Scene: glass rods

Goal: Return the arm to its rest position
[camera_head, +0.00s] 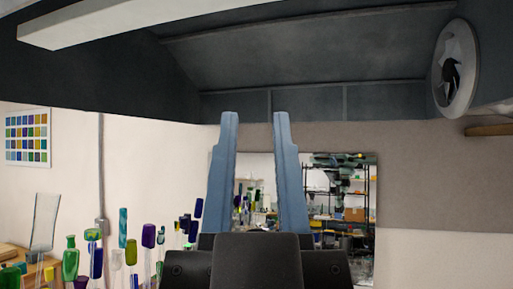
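My gripper (254,120) points upward in the middle of the head camera view. Its two long blue-grey fingers stand wide apart with nothing between them. The dark gripper body fills the bottom centre. The fingers stand in front of a mirror or picture (350,230) on the back wall. The rest of the arm is hidden below the frame. Several coloured glass rods (122,228) stand upright at the lower left, apart from the gripper.
A dark hood (310,50) hangs overhead with a round vent (455,68) at right. A white beam (130,18) crosses the top left. A clear glass vessel (45,222) stands on a wooden surface (14,256). A colour chart (28,138) hangs on the left wall.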

